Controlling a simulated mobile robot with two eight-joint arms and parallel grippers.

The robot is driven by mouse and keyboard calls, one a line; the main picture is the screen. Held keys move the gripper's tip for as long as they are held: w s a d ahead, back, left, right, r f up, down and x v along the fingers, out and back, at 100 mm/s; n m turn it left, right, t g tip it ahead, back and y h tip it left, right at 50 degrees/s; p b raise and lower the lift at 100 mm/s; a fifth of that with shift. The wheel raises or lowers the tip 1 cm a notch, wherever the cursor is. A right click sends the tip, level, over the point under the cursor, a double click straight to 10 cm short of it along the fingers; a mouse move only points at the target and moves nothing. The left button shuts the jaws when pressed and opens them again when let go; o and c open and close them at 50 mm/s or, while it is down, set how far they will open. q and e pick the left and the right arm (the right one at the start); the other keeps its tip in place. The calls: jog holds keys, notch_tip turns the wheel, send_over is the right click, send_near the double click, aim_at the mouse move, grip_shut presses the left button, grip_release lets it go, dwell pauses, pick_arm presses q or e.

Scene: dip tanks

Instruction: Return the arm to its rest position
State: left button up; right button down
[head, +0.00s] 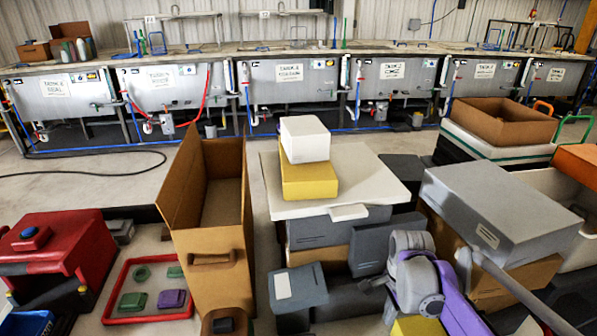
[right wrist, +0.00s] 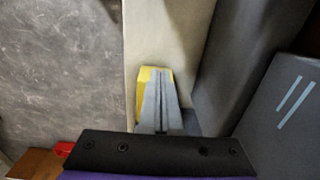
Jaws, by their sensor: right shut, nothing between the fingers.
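My right arm (head: 413,272), grey and purple, reaches in among the boxes at the lower middle right of the head view. My right gripper (right wrist: 160,76) shows in the right wrist view as two grey tapered fingers lying together, shut and empty. A yellow surface (right wrist: 145,76) shows behind the fingers; I cannot tell if they touch it. In the head view the fingertips are hard to make out among the boxes. My left gripper is not in view.
Near the right arm stand a white-lidded stack (head: 370,180), a large grey box (head: 495,205) and a dark grey box (head: 298,290). A tall open cardboard box (head: 180,180) and a red bin (head: 70,240) are left. Tanks (head: 290,80) line the back; floor before them is partly clear.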

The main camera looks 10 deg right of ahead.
jog(key=s+a+n+t+p, duration=0.2)
jog(key=s+a+n, duration=0.2)
jog(key=s+n, duration=0.3)
jog(key=s+a+r+n+t+p, duration=0.1)
jog(key=s+a+n+t, duration=0.2)
jog(key=s+a+n, duration=0.2)
jog(key=s+n, duration=0.3)
jog(key=n, duration=0.2)
jog(key=shift+s+r+p, duration=0.2)
jog(key=shift+p, duration=0.15)
